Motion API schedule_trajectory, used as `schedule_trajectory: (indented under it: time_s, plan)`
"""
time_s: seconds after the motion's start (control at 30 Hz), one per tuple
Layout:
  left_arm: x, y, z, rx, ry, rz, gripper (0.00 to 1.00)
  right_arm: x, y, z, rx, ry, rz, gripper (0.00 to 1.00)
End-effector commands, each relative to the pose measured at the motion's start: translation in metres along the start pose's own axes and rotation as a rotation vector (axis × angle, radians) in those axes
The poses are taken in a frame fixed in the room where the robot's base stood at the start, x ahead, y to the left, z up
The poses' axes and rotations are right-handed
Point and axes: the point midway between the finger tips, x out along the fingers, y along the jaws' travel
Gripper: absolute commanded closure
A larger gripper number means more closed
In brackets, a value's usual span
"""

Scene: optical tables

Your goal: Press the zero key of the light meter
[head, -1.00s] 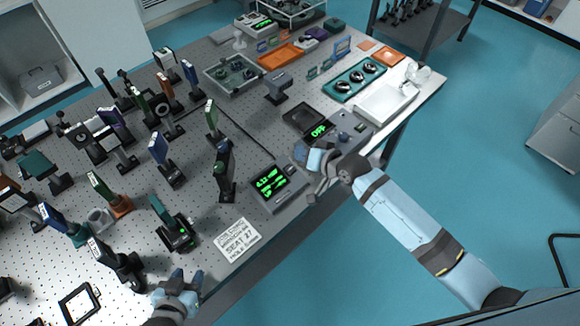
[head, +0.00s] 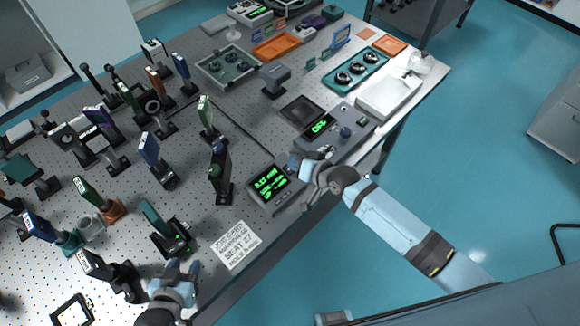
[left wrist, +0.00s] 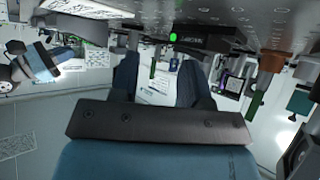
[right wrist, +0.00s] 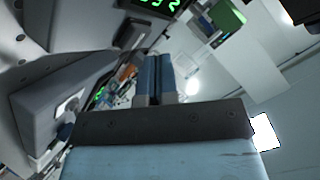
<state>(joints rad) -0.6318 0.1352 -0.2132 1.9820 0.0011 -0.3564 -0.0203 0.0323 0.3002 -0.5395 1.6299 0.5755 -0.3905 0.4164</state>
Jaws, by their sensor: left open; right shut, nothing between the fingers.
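The light meter (head: 270,184) is a dark box with green digits on its screen, at the front edge of the table in the head view. My right gripper (head: 294,161) is shut and empty. It is at the meter's right end, and its hand covers part of the meter there. I cannot make out the zero key or tell whether the fingers touch the meter. In the right wrist view the shut fingers (right wrist: 155,75) point up the picture, with a green-digit screen (right wrist: 160,4) above them. My left gripper (head: 182,268) is open and empty near the front edge.
A grey control unit (head: 338,130) with a screen and knob stands just behind my right gripper. A printed card (head: 235,245) lies left of the meter. A dark upright mount (head: 220,175) stands close to the meter's left. Several optic mounts crowd the table's left side.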

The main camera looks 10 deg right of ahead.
Motion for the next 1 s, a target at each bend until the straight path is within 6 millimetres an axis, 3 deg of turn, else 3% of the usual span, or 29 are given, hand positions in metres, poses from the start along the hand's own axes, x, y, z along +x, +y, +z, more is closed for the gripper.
schedule_trajectory:
  time_s: [1.0]
  plan:
    - [0.0027, 0.0009, -0.0057, -0.006, 0.009, -0.001, 0.57, -0.0002, 0.0001, -0.0001, 0.0, 0.0, 0.0, 1.0]
